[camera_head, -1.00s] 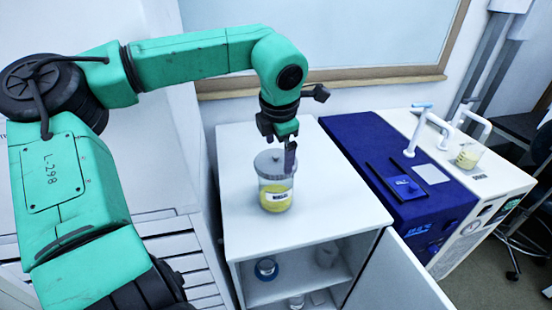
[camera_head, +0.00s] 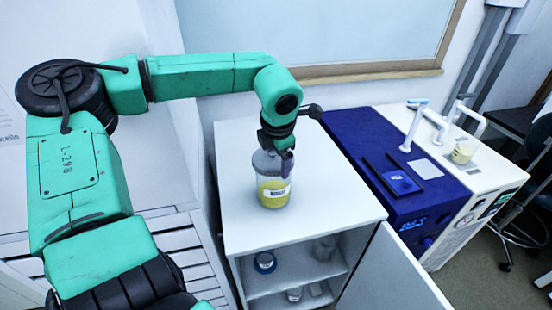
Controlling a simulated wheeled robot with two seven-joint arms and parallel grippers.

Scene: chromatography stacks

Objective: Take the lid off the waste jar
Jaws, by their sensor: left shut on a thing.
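The waste jar (camera_head: 273,191) stands upright on the white cabinet top, with yellow liquid and a white label. Its grey lid (camera_head: 266,160) is at the jar's mouth, partly hidden by my left gripper. My left gripper (camera_head: 283,155) points down over the jar and is shut on the lid, at its upper right in the picture. I cannot tell whether the lid is still seated on the rim. My right gripper is not in view.
The white cabinet top (camera_head: 238,224) is clear around the jar. Below, an open compartment holds a blue-capped bottle (camera_head: 265,262) and other glassware; its door (camera_head: 395,275) stands open. To the right are a dark blue unit (camera_head: 350,135), a white tap (camera_head: 413,125) and a beaker (camera_head: 463,151) of yellow liquid.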

